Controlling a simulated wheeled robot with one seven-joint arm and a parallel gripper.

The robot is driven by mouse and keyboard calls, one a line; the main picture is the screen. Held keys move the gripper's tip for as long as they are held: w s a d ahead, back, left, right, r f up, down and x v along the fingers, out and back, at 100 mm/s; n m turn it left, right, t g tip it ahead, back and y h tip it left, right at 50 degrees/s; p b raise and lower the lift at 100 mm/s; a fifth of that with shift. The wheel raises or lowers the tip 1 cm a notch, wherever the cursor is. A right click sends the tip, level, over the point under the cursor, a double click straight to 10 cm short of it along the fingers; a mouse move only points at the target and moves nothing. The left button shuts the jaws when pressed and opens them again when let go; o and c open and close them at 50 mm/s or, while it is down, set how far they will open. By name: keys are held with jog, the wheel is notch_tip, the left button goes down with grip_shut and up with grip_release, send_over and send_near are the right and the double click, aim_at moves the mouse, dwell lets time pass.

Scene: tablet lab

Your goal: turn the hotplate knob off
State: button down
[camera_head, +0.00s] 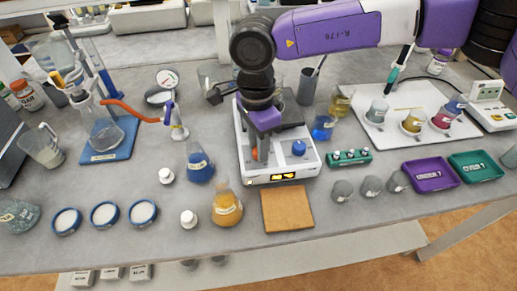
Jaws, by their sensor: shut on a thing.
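The white hotplate (308,165) stands mid-table with a dark top plate and a lit yellow display (283,177) on its front. A blue knob (299,149) sits on the right of its control face, clear of my gripper. An orange-red knob (255,154) shows on the left. My gripper (257,146) comes down from above over the left of the hotplate and is shut on the orange-red knob. My purple gripper body and dark wrist hide much of the hotplate's left side, and the fingertips are too small to see clearly.
A blue flask (199,165) stands close to the hotplate's left, an amber flask (227,209) nearer the front. A brown square pad (287,209) lies in front. A green rack (349,157) and a small blue-liquid beaker (322,128) stand to the right.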

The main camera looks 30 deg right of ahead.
jog(key=n+b, duration=0.3)
jog(key=n, duration=0.3)
jog(key=shift+s+f, duration=0.1)
jog(key=n+b, duration=0.1)
jog(key=n, duration=0.4)
jog(key=shift+n+b, duration=0.35)
jog(key=shift+n, duration=0.05)
jog(key=c, duration=1.1)
grip_release()
jog(key=shift+o, duration=0.2)
jog(key=shift+r, duration=0.2)
notch_tip(320, 180, up, 8)
jog(key=shift+a+f, duration=0.15)
